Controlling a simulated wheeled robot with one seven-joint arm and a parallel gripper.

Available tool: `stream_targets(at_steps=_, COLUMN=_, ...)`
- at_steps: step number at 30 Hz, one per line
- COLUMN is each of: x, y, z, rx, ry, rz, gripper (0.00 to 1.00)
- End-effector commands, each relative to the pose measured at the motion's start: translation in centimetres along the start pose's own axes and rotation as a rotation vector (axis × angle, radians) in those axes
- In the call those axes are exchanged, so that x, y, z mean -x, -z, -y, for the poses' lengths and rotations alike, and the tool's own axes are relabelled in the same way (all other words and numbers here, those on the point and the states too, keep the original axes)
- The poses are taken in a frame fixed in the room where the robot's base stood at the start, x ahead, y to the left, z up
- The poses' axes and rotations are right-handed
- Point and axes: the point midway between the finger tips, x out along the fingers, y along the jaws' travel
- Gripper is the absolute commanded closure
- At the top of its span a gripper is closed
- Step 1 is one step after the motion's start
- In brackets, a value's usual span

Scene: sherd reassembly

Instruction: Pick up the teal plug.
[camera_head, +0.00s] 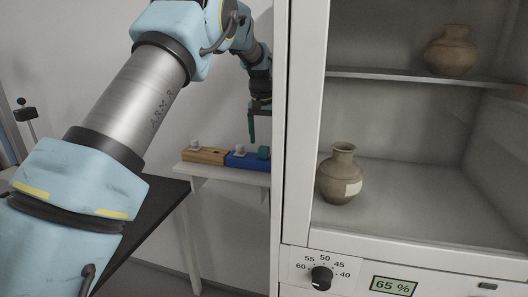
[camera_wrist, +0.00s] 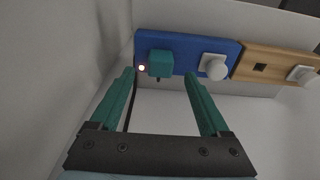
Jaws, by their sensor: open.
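The teal plug (camera_wrist: 160,63) is a small block on the blue power strip (camera_wrist: 186,44), near its left end in the wrist view, beside a small lit red light. In the head view the plug (camera_head: 264,152) shows at the right end of the blue strip (camera_head: 240,160), close to the cabinet edge. My gripper (camera_wrist: 158,75) has two teal fingers, spread apart and empty. In the wrist view its fingertips point toward the strip, with the plug between their lines. In the head view my gripper (camera_head: 252,140) hangs pointing down near the plug. I cannot tell the exact gap.
A white plug (camera_wrist: 213,66) sits on the blue strip. A wooden strip (camera_head: 204,155) with another white plug (camera_head: 195,145) lies beside it on the white shelf (camera_head: 225,172). The white cabinet (camera_head: 291,130) stands close on the right, holding two clay jars (camera_head: 341,175).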

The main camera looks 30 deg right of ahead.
Motion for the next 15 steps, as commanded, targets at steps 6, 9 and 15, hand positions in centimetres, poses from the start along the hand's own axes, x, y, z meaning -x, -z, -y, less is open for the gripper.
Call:
stream_targets(at_steps=6, x=-2.9, y=-0.3, z=0.0, rx=0.000, ry=0.000, rz=0.004, gripper=0.20)
stream_targets(at_steps=9, x=-3.6, y=-0.3, z=0.0, rx=0.000, ry=0.000, rz=0.002, gripper=0.20)
stream_targets(at_steps=15, x=-3.7, y=-0.3, z=0.0, rx=0.000, ry=0.000, rz=0.001, gripper=0.20)
